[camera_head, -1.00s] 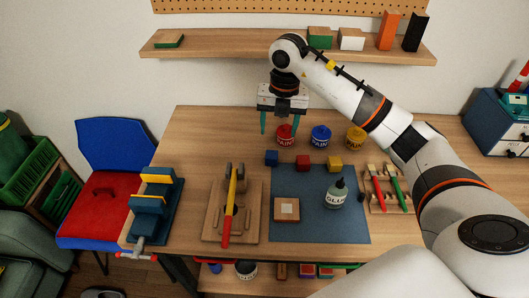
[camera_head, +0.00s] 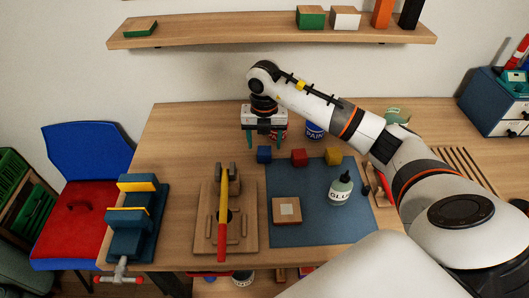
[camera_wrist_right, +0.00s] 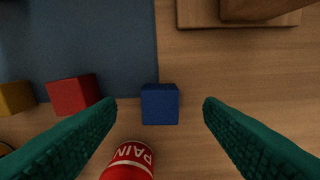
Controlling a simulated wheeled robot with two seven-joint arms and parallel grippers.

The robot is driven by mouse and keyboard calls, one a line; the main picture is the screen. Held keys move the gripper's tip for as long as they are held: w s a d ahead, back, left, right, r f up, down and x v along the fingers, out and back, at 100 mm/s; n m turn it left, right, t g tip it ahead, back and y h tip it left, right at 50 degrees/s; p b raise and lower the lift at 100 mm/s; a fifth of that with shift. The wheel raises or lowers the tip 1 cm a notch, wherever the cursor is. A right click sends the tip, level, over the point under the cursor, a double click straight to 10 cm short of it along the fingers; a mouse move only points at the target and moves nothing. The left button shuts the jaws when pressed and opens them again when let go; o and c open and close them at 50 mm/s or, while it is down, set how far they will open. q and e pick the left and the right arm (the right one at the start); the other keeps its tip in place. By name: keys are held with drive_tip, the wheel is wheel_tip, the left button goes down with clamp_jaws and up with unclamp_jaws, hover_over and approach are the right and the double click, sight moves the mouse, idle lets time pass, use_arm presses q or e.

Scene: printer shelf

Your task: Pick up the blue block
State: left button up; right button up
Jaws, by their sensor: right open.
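The blue block (camera_head: 264,154) rests on the wooden table at the back left corner of the blue mat (camera_head: 300,236). In the right wrist view the blue block (camera_wrist_right: 160,104) lies ahead of and between the two green fingertips, apart from both. My right gripper (camera_head: 264,139) is open and empty, pointing down just behind and above the blue block in the head view. It also shows in the right wrist view (camera_wrist_right: 160,112). My left gripper is not in view.
A red block (camera_head: 299,157) and a yellow block (camera_head: 333,155) stand to the right of the blue one. A red paint can (camera_wrist_right: 129,161) is close to the gripper. A glue bottle (camera_head: 341,188) and a wooden tool board (camera_head: 246,235) are nearer the front.

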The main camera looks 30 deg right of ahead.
sight(264, 153)
drive_tip(key=shift+w+f, duration=0.1)
drive_tip(key=shift+f, duration=0.6)
wheel_tip(264, 153, down, 4)
drive_tip(key=shift+r+p, duration=0.2)
drive_tip(key=shift+p, duration=0.6)
drive_tip(key=shift+f, duration=0.45)
drive_tip(key=shift+c, duration=0.3)
drive_tip(key=c, duration=1)
drive_tip(key=shift+r, duration=0.1)
